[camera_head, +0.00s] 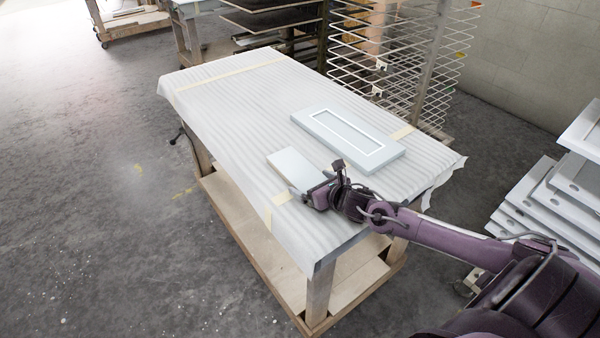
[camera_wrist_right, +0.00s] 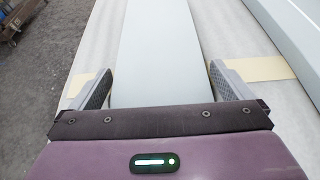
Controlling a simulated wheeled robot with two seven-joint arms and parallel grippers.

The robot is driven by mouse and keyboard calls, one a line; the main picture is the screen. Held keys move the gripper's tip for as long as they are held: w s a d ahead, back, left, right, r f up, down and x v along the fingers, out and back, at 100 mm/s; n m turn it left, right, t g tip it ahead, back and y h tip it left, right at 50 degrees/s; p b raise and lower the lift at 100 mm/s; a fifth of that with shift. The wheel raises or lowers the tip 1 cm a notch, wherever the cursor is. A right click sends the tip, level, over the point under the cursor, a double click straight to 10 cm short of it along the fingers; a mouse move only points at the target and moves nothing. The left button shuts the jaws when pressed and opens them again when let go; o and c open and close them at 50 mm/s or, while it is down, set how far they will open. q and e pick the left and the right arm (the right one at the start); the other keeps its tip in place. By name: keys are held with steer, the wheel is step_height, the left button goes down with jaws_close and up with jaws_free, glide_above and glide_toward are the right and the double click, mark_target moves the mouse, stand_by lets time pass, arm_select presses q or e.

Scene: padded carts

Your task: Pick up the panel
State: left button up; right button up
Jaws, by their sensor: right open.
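A small plain pale panel (camera_head: 297,168) lies flat on the padded cart (camera_head: 215,88), near its front edge. A larger panel with a raised frame (camera_head: 318,122) lies flat behind it to the right. My right gripper (camera_head: 299,195) is at the near end of the small panel. In the right wrist view, the small panel (camera_wrist_right: 158,50) runs between the two open fingers of the gripper (camera_wrist_right: 163,85), with a gap visible on each side. An edge of the larger panel (camera_wrist_right: 288,35) shows at the upper right. My left gripper is not in view.
A wire drying rack (camera_head: 385,70) stands behind the cart. Stacked white panels (camera_head: 550,205) stand at the right. Strips of tape (camera_head: 230,75) lie on the padding. The left part of the cart top is clear, and open floor (camera_head: 90,180) lies to the left.

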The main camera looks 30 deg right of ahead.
steer(key=shift+w, duration=0.1)
steer(key=c, duration=0.9)
steer(key=shift+c, duration=0.6)
steer(key=shift+r, duration=0.1)
